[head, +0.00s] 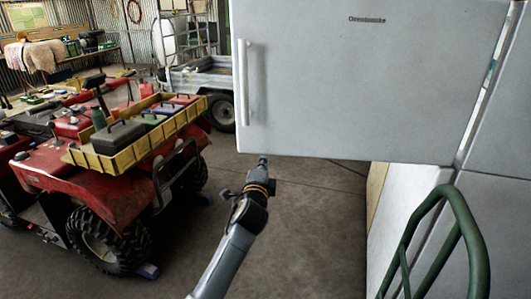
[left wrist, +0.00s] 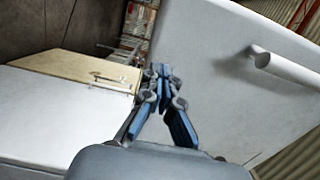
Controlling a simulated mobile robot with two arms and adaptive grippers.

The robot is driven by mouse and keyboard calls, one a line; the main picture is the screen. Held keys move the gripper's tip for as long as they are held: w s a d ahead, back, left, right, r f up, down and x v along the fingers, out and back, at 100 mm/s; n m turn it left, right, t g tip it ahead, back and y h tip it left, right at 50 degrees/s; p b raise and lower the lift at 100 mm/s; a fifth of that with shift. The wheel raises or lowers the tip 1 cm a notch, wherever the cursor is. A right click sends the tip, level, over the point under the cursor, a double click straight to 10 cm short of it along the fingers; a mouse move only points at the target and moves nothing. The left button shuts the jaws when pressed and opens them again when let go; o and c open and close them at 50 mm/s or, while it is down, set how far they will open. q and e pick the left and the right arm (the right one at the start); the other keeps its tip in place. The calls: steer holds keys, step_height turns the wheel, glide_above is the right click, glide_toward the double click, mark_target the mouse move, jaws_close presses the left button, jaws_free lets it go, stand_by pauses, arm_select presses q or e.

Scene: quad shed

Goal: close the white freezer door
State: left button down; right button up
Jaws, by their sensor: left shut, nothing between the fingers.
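The white freezer door (head: 360,90) stands swung open and fills the upper right of the head view. Its upright handle (head: 249,84) is near its left edge. My left gripper (head: 262,160) is shut and empty, at the door's lower edge, below and right of the handle. In the left wrist view, the shut fingertips (left wrist: 160,72) overlap the left part of the door (left wrist: 215,70), with the handle (left wrist: 288,69) to the right. I cannot tell whether the fingers touch the door. My right gripper is not in view.
A green curved tube frame (head: 467,220) stands at the lower right, near a white cabinet side (head: 410,190). A red quad bike (head: 95,185) with a yellow rack (head: 140,130) stands at left. A trailer (head: 205,78) is behind. Concrete floor between quad and door is clear.

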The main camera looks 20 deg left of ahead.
mark_target(267, 150)
arm_select(q)
steer(key=shift+w+a+p, duration=0.15)
steer(key=shift+w, duration=0.95)
steer(key=shift+w+a+p, duration=0.15)
steer(key=shift+w, duration=0.9)
